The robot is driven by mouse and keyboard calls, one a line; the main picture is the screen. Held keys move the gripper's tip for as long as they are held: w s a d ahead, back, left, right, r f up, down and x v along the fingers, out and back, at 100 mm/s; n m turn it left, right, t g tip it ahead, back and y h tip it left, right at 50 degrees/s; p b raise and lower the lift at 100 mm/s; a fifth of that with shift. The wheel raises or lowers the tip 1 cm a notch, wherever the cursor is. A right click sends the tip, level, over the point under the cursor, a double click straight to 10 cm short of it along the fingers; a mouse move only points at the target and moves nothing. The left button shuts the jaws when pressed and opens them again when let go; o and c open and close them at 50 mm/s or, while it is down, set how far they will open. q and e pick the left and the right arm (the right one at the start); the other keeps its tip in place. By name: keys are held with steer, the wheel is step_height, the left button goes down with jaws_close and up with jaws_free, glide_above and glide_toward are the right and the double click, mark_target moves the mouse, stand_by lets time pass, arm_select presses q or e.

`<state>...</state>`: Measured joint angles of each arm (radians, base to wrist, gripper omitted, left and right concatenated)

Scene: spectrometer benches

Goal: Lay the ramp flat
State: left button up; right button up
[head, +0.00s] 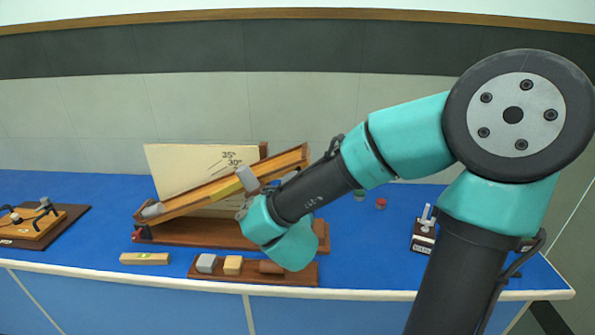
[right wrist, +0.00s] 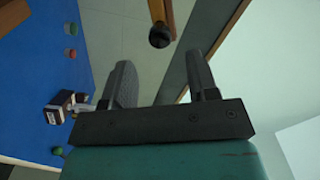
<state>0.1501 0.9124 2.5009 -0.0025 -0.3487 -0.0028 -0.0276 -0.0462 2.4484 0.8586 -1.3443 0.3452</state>
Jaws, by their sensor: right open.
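The wooden ramp (head: 207,196) is tilted in the head view, low at the left and high at the right, over a brown base board (head: 190,234). A pale board with angle marks (head: 190,166) stands behind it. A grey block (head: 153,210) lies at its low end and a grey-and-yellow block (head: 247,179) higher up. My right arm hides part of the ramp's right side. In the right wrist view my right gripper (right wrist: 160,65) is open and empty, with a black knob (right wrist: 160,36) on a wooden piece just beyond its fingertips. My left gripper is not in view.
A brown tray with several blocks (head: 200,278) and a pale wooden bar with a green mark (head: 146,258) lie in front. A wooden device (head: 35,226) is at the far left. A small stand (head: 424,238) and a red piece (head: 381,203) are at the right on the blue bench.

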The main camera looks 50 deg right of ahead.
steer(key=x, duration=0.8)
steer(key=shift+w+d, duration=0.3)
steer(key=shift+f, duration=0.1)
jaws_close()
